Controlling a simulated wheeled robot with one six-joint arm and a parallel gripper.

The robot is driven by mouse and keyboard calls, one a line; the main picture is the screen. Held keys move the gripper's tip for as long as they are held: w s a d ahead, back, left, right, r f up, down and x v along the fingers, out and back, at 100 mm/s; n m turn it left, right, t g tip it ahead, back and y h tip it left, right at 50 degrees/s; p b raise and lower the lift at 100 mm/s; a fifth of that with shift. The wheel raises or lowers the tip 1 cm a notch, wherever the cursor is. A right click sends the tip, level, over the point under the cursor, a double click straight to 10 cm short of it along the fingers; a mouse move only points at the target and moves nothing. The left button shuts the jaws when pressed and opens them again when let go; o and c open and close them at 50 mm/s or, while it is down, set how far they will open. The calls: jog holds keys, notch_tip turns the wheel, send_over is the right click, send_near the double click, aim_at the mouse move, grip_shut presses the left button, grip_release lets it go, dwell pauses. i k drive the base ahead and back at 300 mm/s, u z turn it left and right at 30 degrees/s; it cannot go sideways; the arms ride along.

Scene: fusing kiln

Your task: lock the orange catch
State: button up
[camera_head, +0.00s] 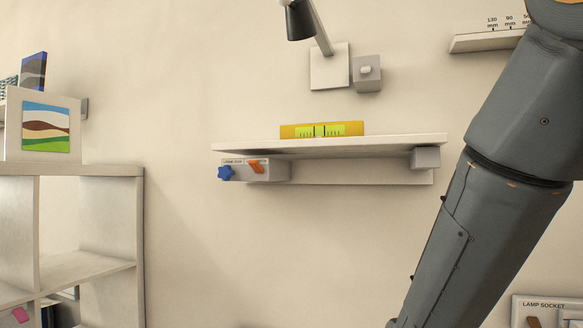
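An orange catch (256,166) sits on the front of a small grey block (270,172) under the left end of a wall shelf. It is a short tilted lever beside a small label too fine to read clearly. I cannot tell whether either is locked. My arm comes down across the right side, and my gripper is out of view below the frame.
A blue star knob (225,172) sits left of the catch. The shelf (380,143) carries a yellow level (293,131); a grey block (426,157) is under its right end. A lamp (299,20) hangs above. A shelving unit (90,170) stands left; bare wall lies between.

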aim_at(256, 166)
jog(key=k, duration=0.5)
jog(key=u, duration=0.9)
jog(key=i, duration=0.75)
jog(key=z, duration=1)
